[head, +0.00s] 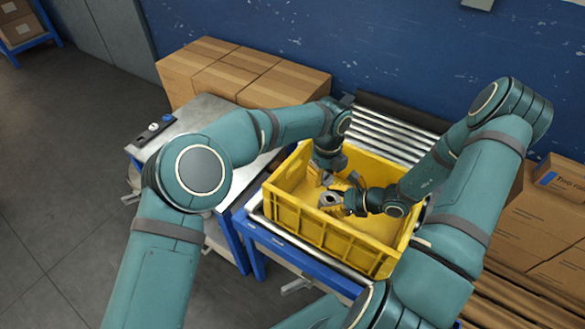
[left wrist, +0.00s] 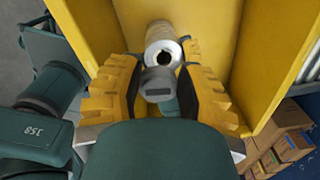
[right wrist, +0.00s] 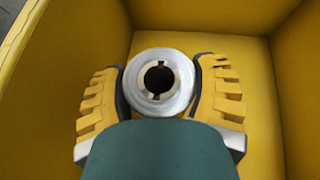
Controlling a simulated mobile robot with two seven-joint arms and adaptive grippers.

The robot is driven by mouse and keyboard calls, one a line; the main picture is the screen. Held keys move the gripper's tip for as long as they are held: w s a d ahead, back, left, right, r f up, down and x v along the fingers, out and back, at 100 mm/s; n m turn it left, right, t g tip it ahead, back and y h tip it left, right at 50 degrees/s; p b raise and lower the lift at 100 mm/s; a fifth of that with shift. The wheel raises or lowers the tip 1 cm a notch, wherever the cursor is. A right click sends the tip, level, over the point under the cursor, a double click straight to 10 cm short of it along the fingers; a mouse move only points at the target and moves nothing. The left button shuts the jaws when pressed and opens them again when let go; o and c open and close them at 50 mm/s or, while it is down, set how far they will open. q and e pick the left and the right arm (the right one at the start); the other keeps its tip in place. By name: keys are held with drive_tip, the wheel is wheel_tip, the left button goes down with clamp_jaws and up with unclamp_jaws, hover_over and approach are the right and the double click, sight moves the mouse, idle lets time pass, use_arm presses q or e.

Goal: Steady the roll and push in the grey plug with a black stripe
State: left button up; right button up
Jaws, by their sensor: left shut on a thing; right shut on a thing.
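The roll (right wrist: 185,80) is a pale cylinder with a dark open core hole, held between the fingers of my right gripper (right wrist: 160,90). It also shows in the left wrist view (left wrist: 160,30), with its hole facing that camera. The grey plug (left wrist: 158,82) is shut between the fingers of my left gripper (left wrist: 157,88), a dark stripe on it. The plug sits in front of the roll's hole and a little below it in that view; the hole stays visible. I cannot tell how wide the gap is. In the head view, my left gripper (head: 326,178) is just above my right gripper (head: 340,200).
Both grippers are inside a yellow crate (head: 325,237) whose walls stand close around them. The crate sits on a roller conveyor (head: 385,135). Cardboard boxes (head: 240,75) stand behind on the left, and more boxes (head: 535,225) on the right. A metal table (head: 205,115) is at left.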

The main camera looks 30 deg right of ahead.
use_arm(q)
drive_tip(key=shift+s+d+f+m, duration=0.15)
drive_tip(key=shift+s+d+m, duration=0.55)
drive_tip(key=shift+d+m, duration=0.1)
drive_tip(key=shift+a+f, duration=0.1)
drive_tip(key=shift+f, duration=2.3)
drive_tip(key=shift+f, duration=0.55)
drive_tip(key=shift+r, duration=2.6)
use_arm(e)
drive_tip(key=o, duration=1.4)
